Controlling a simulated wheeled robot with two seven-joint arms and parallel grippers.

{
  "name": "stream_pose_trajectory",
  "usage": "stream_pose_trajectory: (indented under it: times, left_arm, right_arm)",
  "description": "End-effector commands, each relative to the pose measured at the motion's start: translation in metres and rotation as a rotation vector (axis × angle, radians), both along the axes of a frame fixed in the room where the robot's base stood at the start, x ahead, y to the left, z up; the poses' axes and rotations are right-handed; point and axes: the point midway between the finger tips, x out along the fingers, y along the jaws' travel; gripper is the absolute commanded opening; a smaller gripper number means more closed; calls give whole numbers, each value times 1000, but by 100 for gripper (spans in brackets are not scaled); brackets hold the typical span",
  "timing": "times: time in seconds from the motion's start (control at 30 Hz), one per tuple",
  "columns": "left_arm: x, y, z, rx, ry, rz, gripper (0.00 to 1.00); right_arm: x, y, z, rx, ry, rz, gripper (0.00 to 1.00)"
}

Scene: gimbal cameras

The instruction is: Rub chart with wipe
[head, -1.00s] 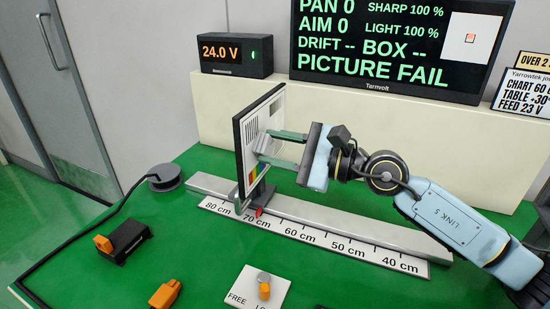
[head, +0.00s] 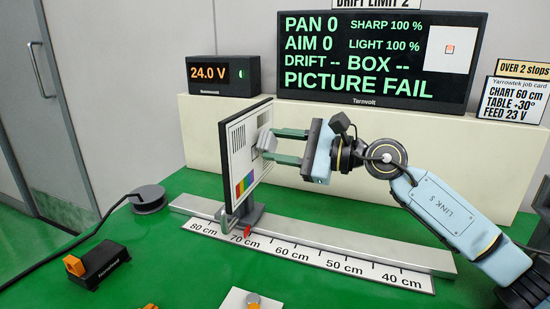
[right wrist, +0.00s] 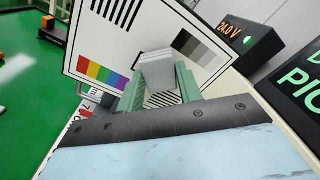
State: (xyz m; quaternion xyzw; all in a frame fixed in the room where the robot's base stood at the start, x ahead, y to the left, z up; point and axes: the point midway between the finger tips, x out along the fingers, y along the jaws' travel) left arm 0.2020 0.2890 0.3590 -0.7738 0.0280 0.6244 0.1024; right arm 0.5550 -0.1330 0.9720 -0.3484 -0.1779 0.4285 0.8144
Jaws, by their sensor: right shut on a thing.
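The chart (head: 245,160) is a white panel with dark edges, stripes, grey patches and a colour strip. It stands upright on a carriage on the rail, near the 70 cm mark. My right gripper (head: 272,147) is shut on the wipe (head: 265,143), a pale grey folded pad, and holds it at the chart's face. In the right wrist view the wipe (right wrist: 157,70) lies between the green fingers, in front of the chart (right wrist: 105,45). It covers part of the chart's middle. I cannot tell whether it touches the face. My left gripper is not in view.
The metal rail (head: 330,240) with a centimetre scale runs across the green table. A monitor (head: 375,60) reads PICTURE FAIL, and a supply display (head: 222,74) reads 24.0 V, both on a cream ledge. A black cable reel (head: 148,198) and a black-and-orange block (head: 98,265) stand at left.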

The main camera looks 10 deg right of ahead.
Motion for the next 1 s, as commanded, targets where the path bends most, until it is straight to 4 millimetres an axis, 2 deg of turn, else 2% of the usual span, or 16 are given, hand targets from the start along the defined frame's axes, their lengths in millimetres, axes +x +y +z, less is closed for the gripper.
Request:
stream_pose_trajectory:
  times: [0.03, 0.23, 0.43, 0.5, 0.77, 1.0]
  left_arm:
    - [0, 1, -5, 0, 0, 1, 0]
    - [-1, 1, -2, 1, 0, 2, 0]
    - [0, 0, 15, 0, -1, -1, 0]
    - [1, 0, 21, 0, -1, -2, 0]
    - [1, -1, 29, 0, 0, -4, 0]
    - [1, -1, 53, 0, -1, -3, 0]
  right_arm:
    - [-2, 11, -4, 17, 3, 21, 14]
    - [-3, 16, -5, 15, 5, 23, 14]
    - [-17, 26, -4, 16, 7, 23, 12]
    - [-22, 29, -4, 15, 9, 25, 3]
    - [-30, 34, -5, 14, 10, 24, 2]
    - [-46, 43, -2, 13, 10, 24, 2]
